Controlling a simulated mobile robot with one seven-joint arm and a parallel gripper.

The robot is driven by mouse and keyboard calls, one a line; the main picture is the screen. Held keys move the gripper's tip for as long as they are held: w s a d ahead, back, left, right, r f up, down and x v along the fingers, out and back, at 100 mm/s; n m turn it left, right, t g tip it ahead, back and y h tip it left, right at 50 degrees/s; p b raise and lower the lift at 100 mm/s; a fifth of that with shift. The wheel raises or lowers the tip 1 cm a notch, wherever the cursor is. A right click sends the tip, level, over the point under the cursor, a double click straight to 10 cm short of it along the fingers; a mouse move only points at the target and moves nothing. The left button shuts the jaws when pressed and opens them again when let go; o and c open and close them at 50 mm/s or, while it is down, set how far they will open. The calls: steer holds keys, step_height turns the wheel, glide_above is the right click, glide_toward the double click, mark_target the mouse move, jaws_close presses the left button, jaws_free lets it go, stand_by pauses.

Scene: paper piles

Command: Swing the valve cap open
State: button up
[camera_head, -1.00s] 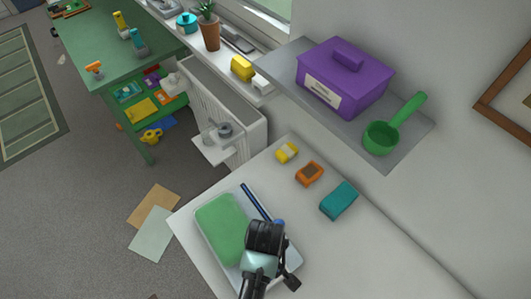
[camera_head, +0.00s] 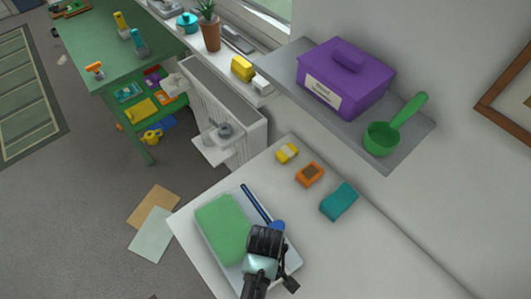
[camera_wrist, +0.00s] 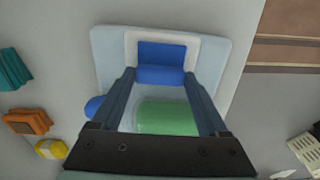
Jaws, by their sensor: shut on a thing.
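My gripper (camera_head: 266,236) is low over the pale tray (camera_head: 222,263) on the white counter, and its black body hides part of the tray. In the wrist view the fingertips (camera_wrist: 160,76) are either side of a blue block-like part (camera_wrist: 161,53) and shut on it. The blue part lies in a white square on the pale blue tray (camera_wrist: 105,55). I cannot tell whether it is the valve cap; no clear valve cap shows. A green block (camera_head: 223,228) lies in the tray; it shows between the fingers in the wrist view (camera_wrist: 167,119). A blue stick (camera_head: 256,203) lies beside it.
Yellow (camera_head: 287,153), orange (camera_head: 310,174) and teal (camera_head: 339,201) blocks lie on the counter behind the tray. A grey shelf (camera_head: 290,84) above holds a purple box (camera_head: 346,83) and a green pan (camera_head: 382,138). A white radiator (camera_head: 205,95) stands left of the counter.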

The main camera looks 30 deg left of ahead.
mark_target(276, 283)
steer(key=shift+c, duration=0.3)
steer(key=shift+s+d+r+t+y+p, duration=0.2)
steer(key=shift+d+r+t+y+p, duration=0.15)
steer(key=shift+y+p, duration=0.25)
steer(key=shift+s+d+r+t+y, duration=0.2)
steer(key=shift+d+t+y, duration=0.25)
steer(key=shift+y, duration=0.65)
steer(key=d+t+y+b, duration=0.1)
steer(key=y, duration=0.1)
steer(key=t+y+b, duration=0.1)
steer(key=b, duration=0.1)
steer(key=shift+s+d+y, duration=0.35)
steer(key=shift+d+y, duration=0.05)
steer(key=y+b, duration=0.1)
steer(key=b, duration=0.1)
steer(key=d+t+y+b, duration=0.1)
steer(key=b, duration=0.1)
steer(key=shift+s+r, duration=0.2)
steer(key=shift+y, duration=0.3)
